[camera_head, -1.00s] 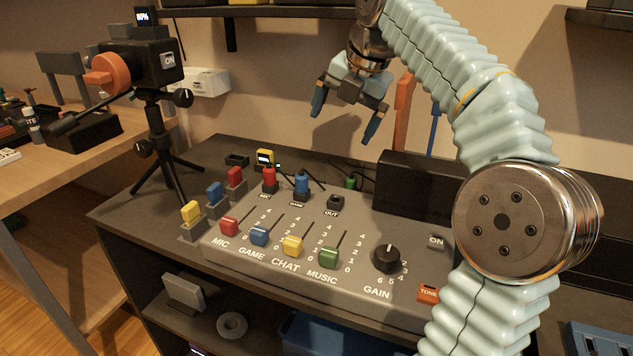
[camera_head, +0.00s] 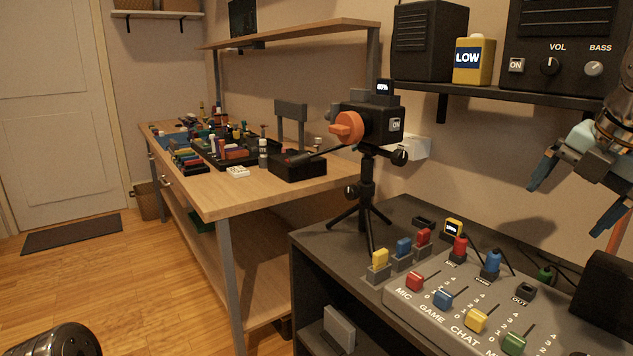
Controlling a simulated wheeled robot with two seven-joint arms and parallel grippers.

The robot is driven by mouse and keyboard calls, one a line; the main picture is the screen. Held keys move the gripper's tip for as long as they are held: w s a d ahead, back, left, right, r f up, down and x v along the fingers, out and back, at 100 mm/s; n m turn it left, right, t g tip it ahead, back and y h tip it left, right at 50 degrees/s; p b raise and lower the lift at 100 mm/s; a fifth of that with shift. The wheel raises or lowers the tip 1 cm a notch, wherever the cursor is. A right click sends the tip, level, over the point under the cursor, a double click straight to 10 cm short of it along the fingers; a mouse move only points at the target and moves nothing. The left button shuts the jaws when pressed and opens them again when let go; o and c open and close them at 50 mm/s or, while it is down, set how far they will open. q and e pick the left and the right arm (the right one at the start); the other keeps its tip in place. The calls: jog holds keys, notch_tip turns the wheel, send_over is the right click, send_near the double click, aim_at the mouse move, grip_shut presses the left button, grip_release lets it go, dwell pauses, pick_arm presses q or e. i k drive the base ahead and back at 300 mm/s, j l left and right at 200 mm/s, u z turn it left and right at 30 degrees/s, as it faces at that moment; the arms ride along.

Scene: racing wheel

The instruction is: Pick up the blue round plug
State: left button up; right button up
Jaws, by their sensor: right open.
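A blue plug (camera_head: 491,263) that looks round stands upright in a socket at the back of the grey mixer (camera_head: 437,312), with a dark cable at it. A red plug (camera_head: 459,248) stands left of it. A blockier blue plug (camera_head: 403,247) sits in a small holder further left, between a yellow plug (camera_head: 380,258) and a red plug (camera_head: 423,237). My right gripper (camera_head: 576,196) is open and empty, in the air above and to the right of the blue round plug, fingers pointing down. My left gripper is out of view.
A black camera (camera_head: 368,124) on a tripod stands behind the left end of the mixer. A shelf (camera_head: 478,95) with speakers and a yellow bottle (camera_head: 473,62) is above. A black box (camera_head: 604,291) is at right. A wooden workbench (camera_head: 225,200) stands at left.

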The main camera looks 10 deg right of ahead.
aim_at(493, 258)
jog(key=k+j, duration=0.2)
jog(key=j, duration=0.15)
jog(key=k+j, duration=0.45)
jog(key=j, duration=0.3)
jog(key=k+j, duration=0.25)
jog(key=j, duration=0.1)
